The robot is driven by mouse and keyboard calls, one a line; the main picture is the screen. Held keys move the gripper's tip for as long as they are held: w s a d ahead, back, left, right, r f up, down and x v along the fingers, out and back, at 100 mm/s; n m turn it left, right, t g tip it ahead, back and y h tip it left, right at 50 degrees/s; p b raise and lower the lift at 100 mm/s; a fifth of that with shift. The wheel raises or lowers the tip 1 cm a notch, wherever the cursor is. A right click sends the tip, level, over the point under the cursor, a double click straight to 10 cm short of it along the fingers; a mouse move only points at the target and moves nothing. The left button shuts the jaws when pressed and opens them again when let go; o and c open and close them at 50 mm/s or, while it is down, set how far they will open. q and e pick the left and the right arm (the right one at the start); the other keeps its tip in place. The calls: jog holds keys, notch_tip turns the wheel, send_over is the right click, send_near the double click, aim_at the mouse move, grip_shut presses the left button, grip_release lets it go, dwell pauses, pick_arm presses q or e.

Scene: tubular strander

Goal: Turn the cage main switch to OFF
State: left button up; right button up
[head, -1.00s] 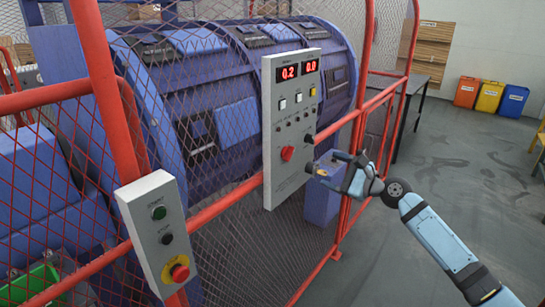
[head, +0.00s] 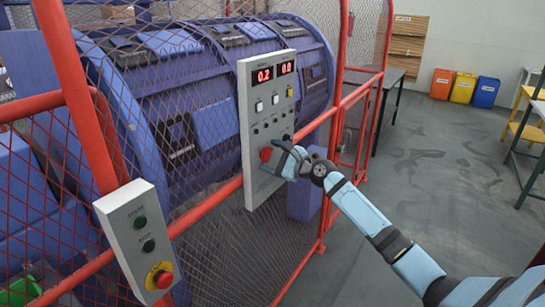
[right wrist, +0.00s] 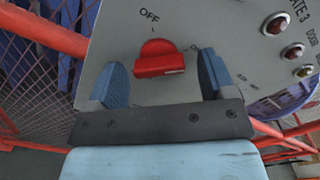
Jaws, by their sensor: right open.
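The cage main switch is a red rotary knob (right wrist: 158,58) on the grey panel (right wrist: 105,50), with the word OFF printed above it in the right wrist view. In the head view the red knob (head: 266,154) sits low on the tall panel (head: 255,188). My right gripper (right wrist: 162,76) is open, with one blue finger on each side of the knob and visible gaps between fingers and knob. In the head view my right gripper (head: 284,160) is at the knob. My left gripper is not in view.
Red mesh fencing and rails (head: 205,207) surround the blue strander drum (head: 200,90). A smaller panel (head: 122,212) with buttons and a red emergency stop (head: 163,280) stands at the left. Red indicator lamps (right wrist: 277,25) lie right of the knob. Floor at the right is open.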

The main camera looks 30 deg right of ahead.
jog(key=c, duration=0.9)
